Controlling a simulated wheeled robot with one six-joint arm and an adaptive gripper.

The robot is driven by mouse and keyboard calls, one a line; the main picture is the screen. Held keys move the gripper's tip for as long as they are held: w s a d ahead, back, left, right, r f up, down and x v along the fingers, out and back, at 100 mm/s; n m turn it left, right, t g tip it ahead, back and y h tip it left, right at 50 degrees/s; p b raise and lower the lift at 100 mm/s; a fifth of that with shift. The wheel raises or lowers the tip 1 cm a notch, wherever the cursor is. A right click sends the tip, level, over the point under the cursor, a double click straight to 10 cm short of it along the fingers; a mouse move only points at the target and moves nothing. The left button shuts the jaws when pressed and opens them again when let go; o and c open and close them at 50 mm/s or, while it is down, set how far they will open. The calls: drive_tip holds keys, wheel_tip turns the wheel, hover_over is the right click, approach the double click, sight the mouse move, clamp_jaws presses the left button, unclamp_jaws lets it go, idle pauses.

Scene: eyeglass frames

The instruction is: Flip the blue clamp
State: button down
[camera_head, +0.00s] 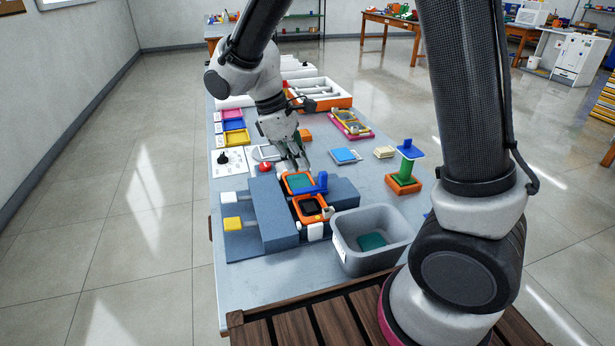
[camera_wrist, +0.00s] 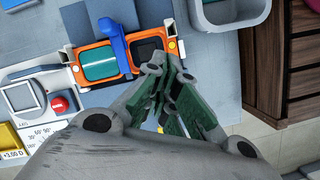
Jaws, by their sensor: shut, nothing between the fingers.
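The blue clamp (camera_head: 321,183) lies across the middle of an orange eyeglass frame (camera_head: 309,205), between its two lens openings. In the wrist view the blue clamp (camera_wrist: 114,46) runs over the bridge, its wider end toward the top. A green lens (camera_wrist: 98,63) shows in one opening and a dark one (camera_wrist: 147,48) in the other. The frame sits on a blue-grey block fixture (camera_head: 272,214). My gripper (camera_head: 303,166) is shut and empty, near the green-lens end in the head view. In the wrist view my gripper (camera_wrist: 175,72) shows below and right of the clamp, apart from it.
A grey bin (camera_head: 350,248) with a green piece inside stands right of the fixture. A red knob (camera_head: 265,168) is to the left. A green post with a blue top (camera_head: 407,160) stands on the right. Orange and pink trays lie farther back.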

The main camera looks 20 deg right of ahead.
drive_tip(key=w+a+n+t+h, duration=0.1)
drive_tip(key=w+a+n, duration=0.2)
drive_tip(key=w+n, duration=0.2)
drive_tip(key=shift+w+a+f+n, duration=0.15)
drive_tip(key=shift+w+f+n, duration=0.25)
drive_tip(key=shift+w, duration=0.35)
approach(313, 188)
drive_tip(key=f, duration=0.1)
drive_tip(key=a+f, duration=0.1)
drive_tip(key=f, duration=0.1)
drive_tip(key=a+f, duration=0.1)
drive_tip(key=f, duration=0.1)
drive_tip(key=shift+s, duration=0.15)
drive_tip(key=d, duration=0.2)
drive_tip(key=shift+d, duration=0.9)
drive_tip(key=shift+d, duration=0.1)
